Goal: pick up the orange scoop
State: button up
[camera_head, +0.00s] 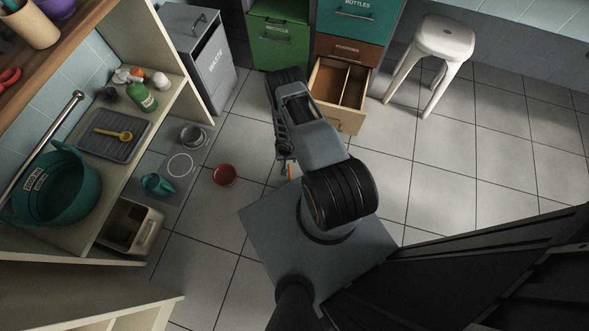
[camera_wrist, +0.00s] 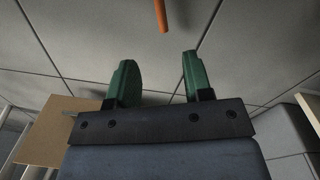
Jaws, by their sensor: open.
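My gripper (camera_wrist: 157,58) is open, with its two green fingers apart and nothing between them in the wrist view. A thin orange handle-like piece (camera_wrist: 161,15) shows at the top edge of that view, beyond the fingertips and apart from them. It looks like part of the orange scoop; the rest is out of frame. In the head view a small orange sliver (camera_head: 289,171) shows beside my folded arm, which hides most of what is around it. A separate yellow scoop (camera_head: 125,135) lies on a grey ribbed tray (camera_head: 96,149) at the left.
An open drawer (camera_head: 343,122) juts out beyond my arm. A white stool (camera_head: 445,38) stands at the upper right. A teal basket (camera_head: 62,190) and a green bottle (camera_head: 142,96) are at the left.

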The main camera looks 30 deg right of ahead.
jog(key=b, duration=0.7)
send_over(290, 170)
notch_tip(290, 170, down, 9)
jog(key=shift+a+r, duration=0.1)
jog(key=shift+a, duration=0.05)
notch_tip(290, 170, down, 5)
jog(key=b, duration=0.6)
jog(key=shift+c, duration=0.4)
grip_shut()
